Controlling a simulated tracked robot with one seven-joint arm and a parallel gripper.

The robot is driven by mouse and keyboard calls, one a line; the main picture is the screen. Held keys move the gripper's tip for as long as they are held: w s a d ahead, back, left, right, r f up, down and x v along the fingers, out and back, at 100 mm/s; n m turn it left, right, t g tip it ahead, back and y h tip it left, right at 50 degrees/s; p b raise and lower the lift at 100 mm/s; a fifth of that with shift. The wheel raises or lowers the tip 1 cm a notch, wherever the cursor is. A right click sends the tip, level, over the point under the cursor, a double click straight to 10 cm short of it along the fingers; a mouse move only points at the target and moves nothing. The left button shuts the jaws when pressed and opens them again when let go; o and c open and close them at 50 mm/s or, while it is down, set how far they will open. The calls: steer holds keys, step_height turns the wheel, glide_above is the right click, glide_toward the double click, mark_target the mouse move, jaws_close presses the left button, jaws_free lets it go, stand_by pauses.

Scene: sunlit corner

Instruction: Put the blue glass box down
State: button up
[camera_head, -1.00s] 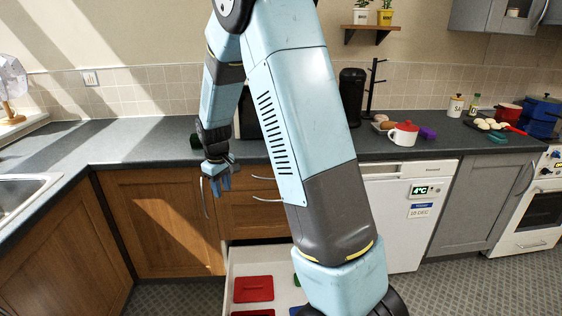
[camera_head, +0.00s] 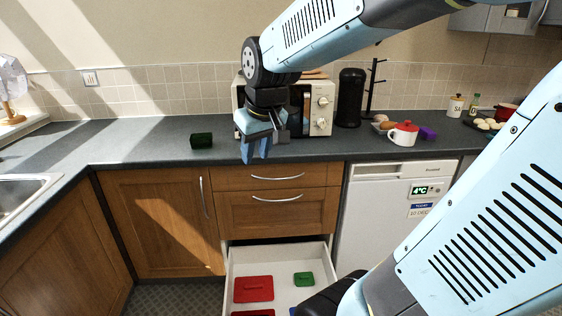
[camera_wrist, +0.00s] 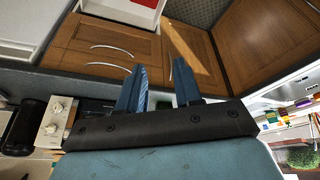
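My gripper (camera_head: 256,152) hangs in front of the counter edge near the microwave, fingers pointing down. I cannot identify a blue glass box in either view. A small blue sliver (camera_head: 293,311) shows in the open drawer at the bottom edge, mostly hidden by my arm; I cannot tell what it is. A dark green box (camera_head: 201,140) stands on the counter left of the gripper.
The open white drawer (camera_head: 322,260) holds red lids (camera_head: 254,289) and a green lid (camera_head: 303,279). The microwave (camera_head: 320,106) stands behind my gripper. The left counter (camera_head: 130,142) is clear.

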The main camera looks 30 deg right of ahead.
steer(key=s+r+m+t, duration=0.1)
steer(key=s+r, duration=0.1)
steer(key=s, duration=0.8)
steer(key=shift+s+d+m, duration=0.3)
steer(key=shift+d+m, duration=0.05)
steer(key=shift+m, duration=0.05)
